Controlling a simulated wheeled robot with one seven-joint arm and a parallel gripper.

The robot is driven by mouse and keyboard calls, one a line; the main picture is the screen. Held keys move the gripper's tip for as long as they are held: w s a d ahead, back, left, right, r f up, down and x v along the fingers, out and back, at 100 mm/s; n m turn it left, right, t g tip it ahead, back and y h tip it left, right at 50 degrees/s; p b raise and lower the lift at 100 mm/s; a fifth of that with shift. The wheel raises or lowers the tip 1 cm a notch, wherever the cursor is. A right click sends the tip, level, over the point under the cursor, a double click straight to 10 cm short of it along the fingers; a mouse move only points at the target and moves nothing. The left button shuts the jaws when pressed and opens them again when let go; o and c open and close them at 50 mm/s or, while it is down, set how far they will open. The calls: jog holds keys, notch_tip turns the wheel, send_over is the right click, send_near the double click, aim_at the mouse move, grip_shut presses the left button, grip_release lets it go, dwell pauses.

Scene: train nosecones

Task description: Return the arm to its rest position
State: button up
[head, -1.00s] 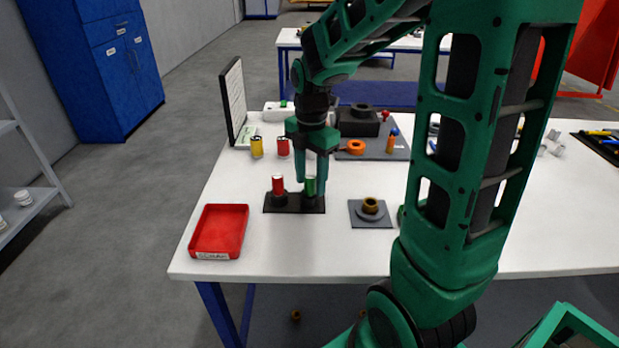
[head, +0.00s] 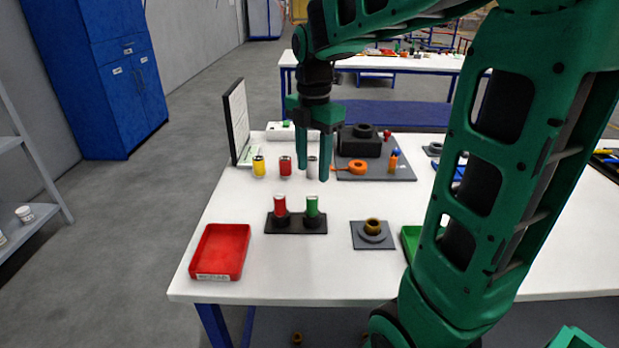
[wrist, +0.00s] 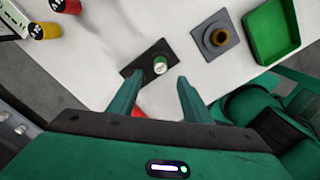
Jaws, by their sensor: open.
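My gripper (head: 312,172) is open and empty, raised above the white table behind the black holder. Its two green fingers also show in the wrist view (wrist: 155,98), spread apart with nothing between them. The black holder (head: 297,228) carries a red cylinder (head: 280,206) on the left and a green cylinder (head: 312,206) on the right, both upright. In the wrist view the green cylinder (wrist: 160,65) is seen from above, beyond the fingertips. The red cylinder is mostly hidden behind the fingers there.
A red tray (head: 220,251) lies at the table's front left. A grey plate with a brass ring (head: 373,228) lies right of the holder, beside a green tray (head: 410,240). Yellow (head: 259,166) and red (head: 285,166) cylinders stand farther back. An upright board (head: 236,122) stands at the left edge.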

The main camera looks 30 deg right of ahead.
jog(key=shift+r, duration=0.35)
jog(key=s+d+f+m, duration=0.2)
jog(key=s+f+m, duration=0.2)
jog(key=s+m, duration=0.7)
jog(key=s+d+f+m, duration=0.2)
jog(key=s+f+m, duration=0.1)
jog(key=s+m, duration=0.8)
jog(key=m, duration=0.4)
jog(key=shift+d+f+m, duration=0.3)
jog(key=shift+f, duration=0.05)
jog(key=shift+w+f, duration=0.25)
jog(key=shift+w, duration=0.3)
